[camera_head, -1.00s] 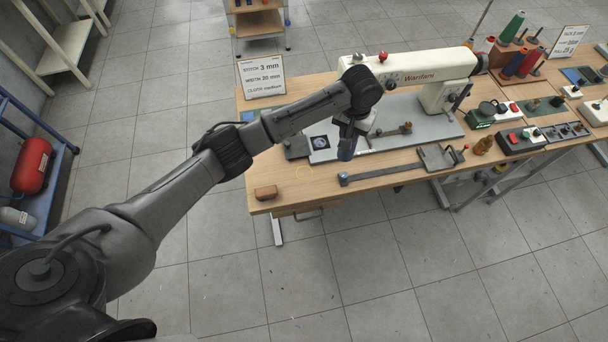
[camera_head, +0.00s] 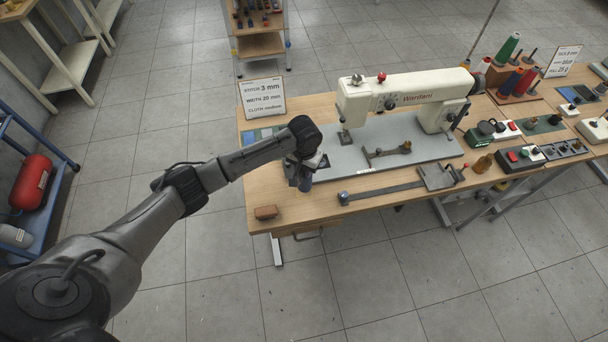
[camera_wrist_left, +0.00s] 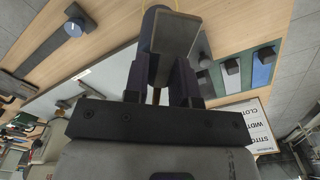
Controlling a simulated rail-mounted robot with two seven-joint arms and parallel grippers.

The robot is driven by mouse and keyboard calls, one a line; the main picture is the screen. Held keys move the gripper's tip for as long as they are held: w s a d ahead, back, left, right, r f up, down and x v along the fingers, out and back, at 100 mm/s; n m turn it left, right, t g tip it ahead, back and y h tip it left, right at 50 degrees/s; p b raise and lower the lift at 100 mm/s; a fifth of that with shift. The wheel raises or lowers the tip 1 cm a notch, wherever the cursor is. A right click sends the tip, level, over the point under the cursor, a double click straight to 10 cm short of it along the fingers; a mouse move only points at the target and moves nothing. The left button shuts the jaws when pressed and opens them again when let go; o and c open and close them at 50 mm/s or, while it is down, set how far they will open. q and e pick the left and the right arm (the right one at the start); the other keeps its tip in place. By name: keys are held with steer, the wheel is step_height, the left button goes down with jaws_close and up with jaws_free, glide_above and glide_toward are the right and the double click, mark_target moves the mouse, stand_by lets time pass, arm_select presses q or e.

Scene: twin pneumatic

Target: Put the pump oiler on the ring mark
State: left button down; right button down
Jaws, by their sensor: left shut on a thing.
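My left gripper (camera_head: 300,172) is shut on a dark slate-blue thing, which I take for the pump oiler (camera_head: 304,184). It hangs below the fingers over the front left of the wooden table. In the left wrist view the held oiler (camera_wrist_left: 176,38) shows a flat grey face and a rounded dark side between the fingers. A thin yellow arc, apparently part of the ring mark (camera_wrist_left: 205,46), shows just beside it. In the head view the gripper and oiler hide the mark. I cannot tell whether the oiler touches the table. My right gripper is not in view.
A white sewing machine (camera_head: 405,94) stands behind, on a grey bed plate (camera_head: 348,158). A metal bar with a blue-grey knob (camera_head: 344,198) lies to the right. A brown block (camera_head: 265,212) lies front left. A sign (camera_head: 262,97) and cloth swatches (camera_head: 262,134) are at the back left.

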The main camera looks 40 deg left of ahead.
arm_select(q)
steer(key=shift+f+b, duration=0.3)
steer(key=shift+f, duration=1.65)
steer(key=shift+f, duration=0.15)
steer(key=c, duration=0.9)
jaws_free()
steer(key=shift+c, duration=0.2)
